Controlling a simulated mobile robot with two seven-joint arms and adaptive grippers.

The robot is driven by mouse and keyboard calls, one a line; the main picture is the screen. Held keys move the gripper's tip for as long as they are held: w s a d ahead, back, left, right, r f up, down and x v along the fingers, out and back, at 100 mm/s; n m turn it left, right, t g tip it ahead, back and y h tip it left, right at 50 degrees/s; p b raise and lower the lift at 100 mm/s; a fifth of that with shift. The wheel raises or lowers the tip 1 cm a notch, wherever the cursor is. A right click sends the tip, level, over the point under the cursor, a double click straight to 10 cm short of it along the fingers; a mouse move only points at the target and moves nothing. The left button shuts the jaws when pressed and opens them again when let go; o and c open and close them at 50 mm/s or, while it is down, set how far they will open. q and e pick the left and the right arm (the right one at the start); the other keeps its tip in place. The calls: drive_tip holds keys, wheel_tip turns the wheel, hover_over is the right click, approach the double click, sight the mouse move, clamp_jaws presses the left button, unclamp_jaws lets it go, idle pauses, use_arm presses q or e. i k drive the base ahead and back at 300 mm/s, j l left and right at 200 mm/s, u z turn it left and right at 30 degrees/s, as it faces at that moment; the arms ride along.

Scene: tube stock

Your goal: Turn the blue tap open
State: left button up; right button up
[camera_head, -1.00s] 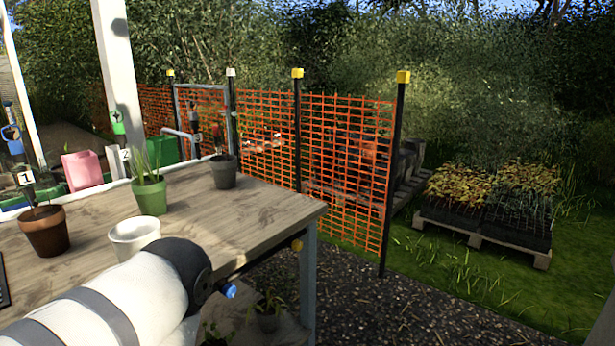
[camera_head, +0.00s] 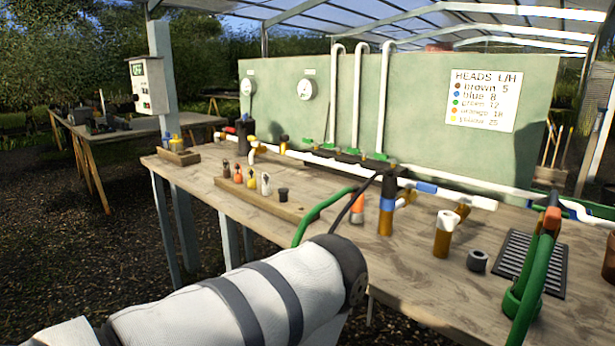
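I cannot tell whether either belongs to a tap. Several small green parts, possibly tap handles (camera_head: 376,156), sit along the dark manifold below the upright white pipes. A white arm link of mine with dark bands fills the lower left, in front of the bench edge.
The wooden bench (camera_head: 300,170) runs across the view. A green panel (camera_head: 410,95) with gauges and a sign (camera_head: 485,100) stands behind. Gravel (camera_head: 100,260) lies open at left.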

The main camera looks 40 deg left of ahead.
sight(425, 187)
drive_tip(key=u, duration=0.7)
drive_tip(key=i+j+z, duration=0.2)
drive_tip(key=j, duration=0.2)
drive_tip(key=i+j+z, duration=0.2)
drive_tip(key=j, duration=0.2)
drive_tip(key=j+z, duration=0.2)
drive_tip(key=j, duration=0.2)
drive_tip(key=i+j+z, duration=0.2)
drive_tip(key=j, duration=0.25)
drive_tip(key=j+z, duration=0.2)
drive_tip(key=j, duration=0.25)
